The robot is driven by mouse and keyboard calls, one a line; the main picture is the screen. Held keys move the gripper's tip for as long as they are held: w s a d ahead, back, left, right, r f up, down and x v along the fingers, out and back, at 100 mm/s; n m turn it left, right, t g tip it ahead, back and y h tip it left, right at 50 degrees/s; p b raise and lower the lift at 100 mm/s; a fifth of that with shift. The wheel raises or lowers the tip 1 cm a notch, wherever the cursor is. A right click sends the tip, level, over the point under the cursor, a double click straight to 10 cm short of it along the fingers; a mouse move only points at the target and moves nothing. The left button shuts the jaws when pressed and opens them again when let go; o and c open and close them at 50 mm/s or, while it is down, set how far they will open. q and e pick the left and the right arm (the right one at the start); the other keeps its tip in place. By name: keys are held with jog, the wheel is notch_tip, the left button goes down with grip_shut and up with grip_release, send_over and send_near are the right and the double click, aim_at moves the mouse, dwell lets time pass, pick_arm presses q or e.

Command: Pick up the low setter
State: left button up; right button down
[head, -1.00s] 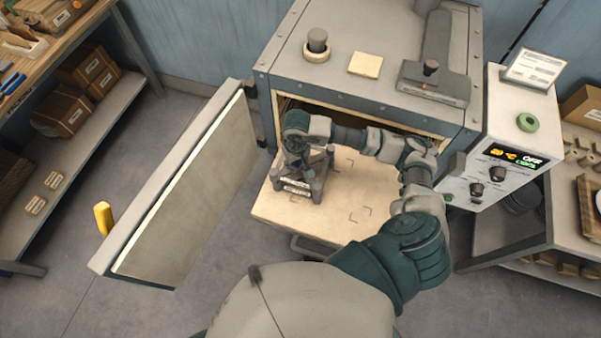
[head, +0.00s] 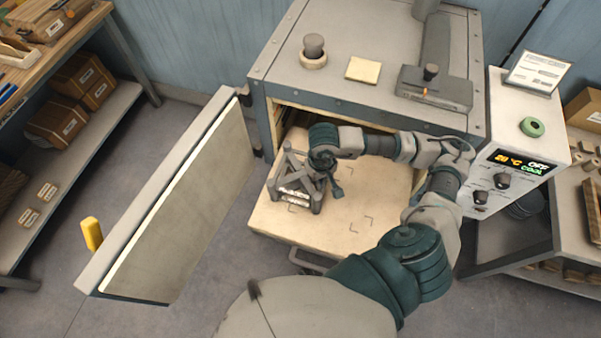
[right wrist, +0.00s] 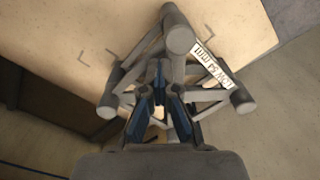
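The low setter (head: 292,194) is a grey frame of bars with a pale label. It stands on the pale board in front of the dryer's opening, near the board's left side. In the right wrist view the setter (right wrist: 178,32) fills the middle, with its labelled bar at upper right. My right gripper (head: 328,178) is over the setter's right side in the head view, pointing down. In the right wrist view its blue-padded fingers (right wrist: 163,100) stand apart in front of the frame's bars. Whether they touch a bar is unclear. My left gripper is not in view.
The dryer (head: 375,90) stands open behind the board (head: 330,235), its door (head: 180,205) swung out to the left. A control panel (head: 510,160) is on the right. The board's front and right parts are bare apart from corner marks.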

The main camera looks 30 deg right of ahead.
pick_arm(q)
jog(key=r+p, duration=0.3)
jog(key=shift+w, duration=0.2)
pick_arm(e)
jog(key=s+d, duration=0.3)
jog(key=s, duration=0.4)
jog(key=shift+r, duration=0.4)
